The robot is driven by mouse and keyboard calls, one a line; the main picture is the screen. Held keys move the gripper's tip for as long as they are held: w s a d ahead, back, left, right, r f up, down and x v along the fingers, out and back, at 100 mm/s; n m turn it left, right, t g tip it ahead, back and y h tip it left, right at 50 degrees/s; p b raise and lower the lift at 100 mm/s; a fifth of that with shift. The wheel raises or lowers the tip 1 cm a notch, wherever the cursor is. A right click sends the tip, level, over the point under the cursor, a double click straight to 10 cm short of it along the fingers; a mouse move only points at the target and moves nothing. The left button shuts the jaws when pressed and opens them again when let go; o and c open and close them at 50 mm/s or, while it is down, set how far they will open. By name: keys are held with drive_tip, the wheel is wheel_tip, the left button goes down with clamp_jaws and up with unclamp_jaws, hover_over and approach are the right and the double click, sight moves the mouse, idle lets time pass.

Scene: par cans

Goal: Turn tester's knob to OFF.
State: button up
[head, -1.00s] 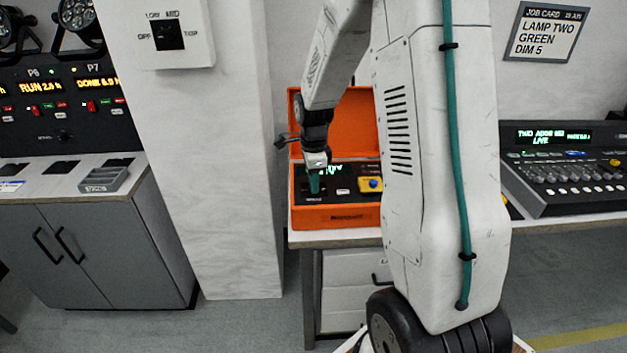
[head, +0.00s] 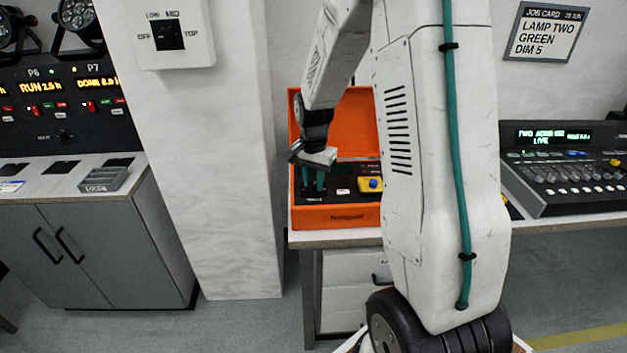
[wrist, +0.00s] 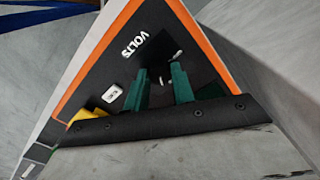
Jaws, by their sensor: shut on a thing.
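The tester is an orange case (head: 335,218) with its lid raised, standing on the bench; its black panel (wrist: 150,50) reads VOLTS in the wrist view. The knob's setting cannot be read. The tester's display is mostly hidden in the head view.
A yellow block with a blue button (head: 369,185) and a white button (head: 343,191) sit right of my gripper on the panel. A lighting console (head: 570,170) stands at right. A white pillar (head: 215,170) with a switch box (head: 197,53) stands at left.

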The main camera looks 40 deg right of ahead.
drive_tip(key=n, duration=1.1)
drive_tip(key=shift+r+n, duration=0.1)
drive_tip(key=shift+n, duration=0.3)
drive_tip(key=n, duration=1.2)
drive_tip(key=o, duration=1)
